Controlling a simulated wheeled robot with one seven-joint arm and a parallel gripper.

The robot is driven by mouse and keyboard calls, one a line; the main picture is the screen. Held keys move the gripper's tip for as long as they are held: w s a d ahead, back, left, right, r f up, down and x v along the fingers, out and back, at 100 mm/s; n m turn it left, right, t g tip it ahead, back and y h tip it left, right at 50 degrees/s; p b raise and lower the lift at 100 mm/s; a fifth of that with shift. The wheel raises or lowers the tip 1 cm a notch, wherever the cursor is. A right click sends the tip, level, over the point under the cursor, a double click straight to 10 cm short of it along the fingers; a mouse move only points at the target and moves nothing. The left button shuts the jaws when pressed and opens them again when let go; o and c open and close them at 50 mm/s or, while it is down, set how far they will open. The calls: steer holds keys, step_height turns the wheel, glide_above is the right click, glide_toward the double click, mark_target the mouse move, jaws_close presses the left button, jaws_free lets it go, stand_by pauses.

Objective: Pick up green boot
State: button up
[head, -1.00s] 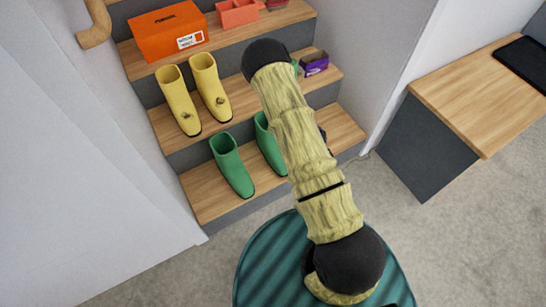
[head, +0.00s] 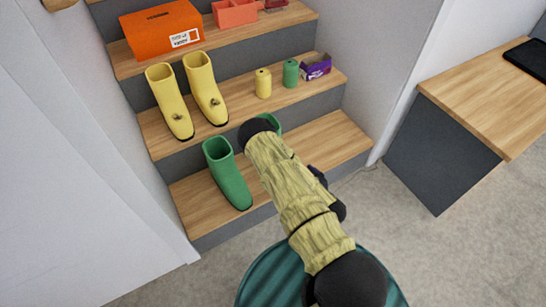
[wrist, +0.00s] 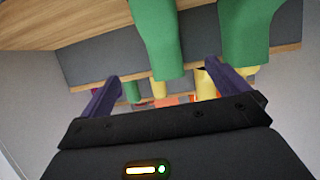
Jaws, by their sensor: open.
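Two green boots stand on the lowest wooden step. The left one (head: 227,173) shows fully in the head view. The right one (head: 272,121) is mostly hidden behind my arm, with only a bit of its top showing. In the wrist view, which looks upside down, one green boot (wrist: 156,35) hangs from the top between the lines of my fingers, and the other (wrist: 246,30) is to the right. My gripper (wrist: 162,74) is open and empty, its dark purple fingers apart. I cannot tell whether they touch a boot. The head view hides the fingers behind my arm.
Yellow boots (head: 188,98), a yellow spool (head: 263,83), a green spool (head: 290,73) and a purple box (head: 316,67) stand on the middle step. An orange shoebox (head: 160,30) is higher up. A wooden bench (head: 480,95) is at right. The lowest step's right part is bare.

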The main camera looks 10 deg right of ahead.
steer(key=b+x, duration=0.7)
steer(key=x, duration=0.4)
steer(key=shift+w+f, duration=0.1)
steer(key=shift+f, duration=0.05)
steer(key=shift+w+a, duration=0.15)
steer(key=shift+w, duration=0.35)
steer(key=shift+w+a+f+b, duration=0.1)
steer(key=shift+w+f+b, duration=0.1)
steer(key=shift+w+b, duration=0.15)
steer(key=b+x, duration=0.3)
steer(key=x, duration=0.1)
steer(key=shift+w+a+r+b, duration=0.1)
steer(key=shift+a+b, duration=0.05)
steer(key=shift+b, duration=0.15)
steer(key=shift+w+r, duration=0.1)
steer(key=shift+c, duration=0.2)
steer(key=c, duration=1.1)
